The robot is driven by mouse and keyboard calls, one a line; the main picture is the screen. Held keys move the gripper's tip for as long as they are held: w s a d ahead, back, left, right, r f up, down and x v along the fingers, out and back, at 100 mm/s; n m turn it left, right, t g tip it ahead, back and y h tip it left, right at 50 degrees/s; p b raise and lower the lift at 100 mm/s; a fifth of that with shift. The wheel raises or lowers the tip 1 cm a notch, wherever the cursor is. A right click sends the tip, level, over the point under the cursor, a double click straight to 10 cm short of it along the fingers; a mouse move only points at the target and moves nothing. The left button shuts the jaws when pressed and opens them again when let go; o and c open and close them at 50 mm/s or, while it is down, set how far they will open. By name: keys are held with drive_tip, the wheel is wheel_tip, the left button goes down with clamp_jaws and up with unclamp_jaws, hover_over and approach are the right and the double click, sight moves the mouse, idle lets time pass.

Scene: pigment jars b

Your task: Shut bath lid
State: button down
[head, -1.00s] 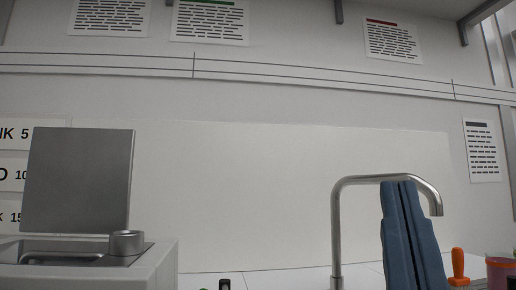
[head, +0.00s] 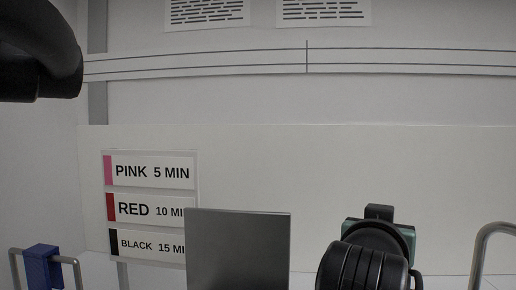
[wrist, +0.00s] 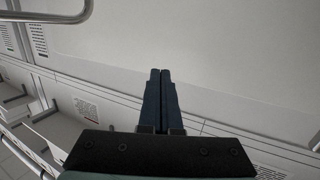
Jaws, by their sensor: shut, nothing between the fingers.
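The bath lid (head: 238,250) is a flat grey metal panel. In the head view it stands upright at the bottom middle, in front of the wall. Its lower part and the bath under it are below the picture edge. My gripper (wrist: 160,75) shows in the wrist view with its two dark blue fingers pressed together and nothing between them. In the head view black and green parts of my arm show to the right of the lid, apart from it in the picture; the fingertips are not visible there. The lid is not seen in the wrist view.
A curved metal tap (head: 486,245) stands at the right edge of the head view. A blue block (head: 42,265) sits on a metal rail at lower left. A wall sign (head: 150,205) lists pink, red and black times. A bent metal tube (wrist: 60,16) crosses the wrist view's top left.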

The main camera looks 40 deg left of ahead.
drive_tip(key=s+a+r+n+g+p, duration=0.1)
drive_tip(key=s+a+r+g+p, duration=0.25)
drive_tip(key=a+p, duration=0.4)
drive_tip(key=s+a+r+n+g+p, duration=0.2)
drive_tip(key=s+a+r+g+p, duration=0.15)
drive_tip(key=a+p, duration=0.4)
drive_tip(key=s+a+r+n+g+p, duration=0.1)
drive_tip(key=s+a+r+g+p, duration=0.1)
drive_tip(key=a+r+g+p, duration=0.35)
wheel_tip(320, 180, down, 11)
drive_tip(key=a+t+p, duration=0.1)
drive_tip(key=p, duration=0.7)
drive_tip(key=shift+w+a+f+y, duration=0.15)
drive_tip(key=shift+w+y, duration=0.1)
drive_tip(key=shift+y, duration=0.05)
drive_tip(key=shift+b, duration=0.3)
